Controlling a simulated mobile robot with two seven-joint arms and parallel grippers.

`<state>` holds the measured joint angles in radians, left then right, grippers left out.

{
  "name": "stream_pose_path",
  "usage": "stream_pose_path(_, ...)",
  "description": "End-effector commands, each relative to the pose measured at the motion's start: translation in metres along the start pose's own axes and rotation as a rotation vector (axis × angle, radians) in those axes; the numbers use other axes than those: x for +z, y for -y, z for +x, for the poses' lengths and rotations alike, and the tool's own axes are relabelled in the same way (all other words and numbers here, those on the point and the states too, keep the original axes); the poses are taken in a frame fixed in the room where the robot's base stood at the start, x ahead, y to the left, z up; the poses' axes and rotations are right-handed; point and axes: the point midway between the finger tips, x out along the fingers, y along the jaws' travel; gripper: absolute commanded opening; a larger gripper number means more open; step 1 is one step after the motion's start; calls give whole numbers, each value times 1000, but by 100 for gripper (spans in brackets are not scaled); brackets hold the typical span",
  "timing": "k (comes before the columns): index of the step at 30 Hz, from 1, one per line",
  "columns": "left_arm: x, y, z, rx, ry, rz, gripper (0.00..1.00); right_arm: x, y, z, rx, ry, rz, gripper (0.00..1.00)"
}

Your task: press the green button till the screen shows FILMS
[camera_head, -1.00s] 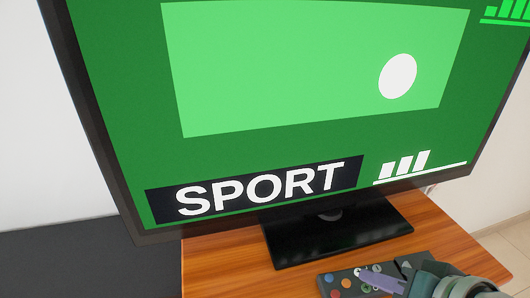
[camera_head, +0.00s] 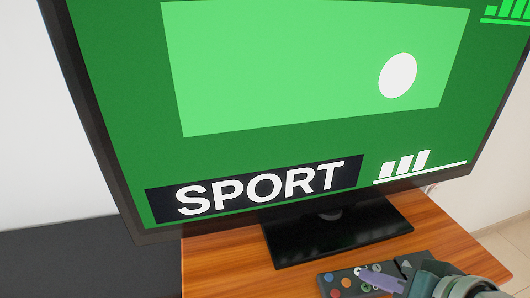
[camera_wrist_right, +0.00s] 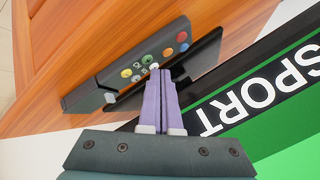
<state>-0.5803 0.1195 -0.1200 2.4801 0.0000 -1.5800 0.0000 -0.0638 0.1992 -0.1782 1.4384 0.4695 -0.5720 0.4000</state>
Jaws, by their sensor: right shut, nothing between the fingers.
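The screen (camera_head: 130,95) is green and shows the word SPORT on a dark band. In the head view a dark remote (camera_head: 328,268) with several coloured buttons lies on the wooden top in front of the screen's foot. In the right wrist view the remote (camera_wrist_right: 88,97) and a green button (camera_wrist_right: 147,58) show beyond the fingertips. My right gripper (camera_wrist_right: 160,72) is shut and empty, its purple fingers over the remote close to a pale button. Whether they touch it I cannot tell. My left gripper is out of view.
The screen's black foot (camera_head: 330,240) stands just behind the remote. The wooden top (camera_head: 215,270) is bare to the left. A dark surface (camera_head: 80,260) lies further left, and pale floor (camera_head: 512,245) shows at the right.

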Motion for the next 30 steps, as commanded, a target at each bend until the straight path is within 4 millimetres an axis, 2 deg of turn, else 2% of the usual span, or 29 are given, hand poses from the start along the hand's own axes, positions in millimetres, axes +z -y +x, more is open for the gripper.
stream_pose_path(30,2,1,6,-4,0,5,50,5,-5,6,0,0,0,0)
